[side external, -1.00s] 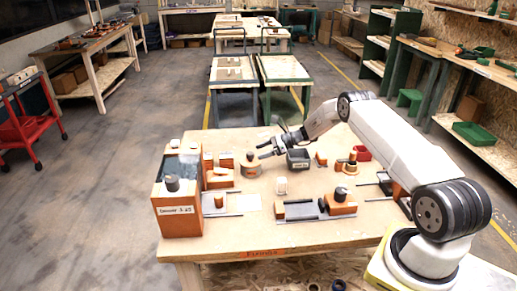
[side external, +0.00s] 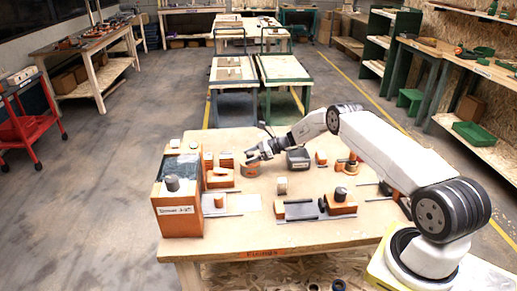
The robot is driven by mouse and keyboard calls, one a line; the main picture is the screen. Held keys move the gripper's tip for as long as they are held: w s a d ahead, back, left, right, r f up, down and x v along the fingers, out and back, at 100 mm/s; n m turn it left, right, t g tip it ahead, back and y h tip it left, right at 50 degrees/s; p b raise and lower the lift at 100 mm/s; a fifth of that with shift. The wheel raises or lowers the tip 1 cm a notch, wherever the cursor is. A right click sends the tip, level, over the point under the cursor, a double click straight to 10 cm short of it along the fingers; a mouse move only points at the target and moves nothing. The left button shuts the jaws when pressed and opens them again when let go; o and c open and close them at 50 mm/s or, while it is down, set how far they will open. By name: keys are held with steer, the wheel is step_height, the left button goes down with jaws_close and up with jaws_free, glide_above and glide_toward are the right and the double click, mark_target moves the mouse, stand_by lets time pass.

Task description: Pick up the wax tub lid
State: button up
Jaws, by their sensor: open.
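A round orange tub (side external: 250,171) stands in the back middle of the table; I take it to be the wax tub. Its top, where the lid sits, is mostly hidden behind my gripper. My gripper (side external: 252,157) is open, with its fingers at the top of the tub. I cannot tell whether the fingers touch the lid.
A dark grey bin (side external: 298,160) stands just right of the tub. Orange blocks (side external: 220,178) lie to the left, and a tall orange box (side external: 180,217) stands at the left edge. A small pale piece (side external: 282,187) and a grey rail fixture (side external: 300,211) are in front.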

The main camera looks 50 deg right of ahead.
mark_target(251, 153)
jaws_close()
steer(key=shift+r, duration=0.2)
steer(key=shift+r, duration=1.2)
steer(key=shift+s+r, duration=0.1)
steer(key=shift+r, duration=0.25)
steer(key=s+a+r, duration=0.4)
steer(key=s+r, duration=0.5)
steer(key=s, duration=0.4)
steer(key=shift+r, duration=0.3)
steer(key=shift+s, duration=0.1)
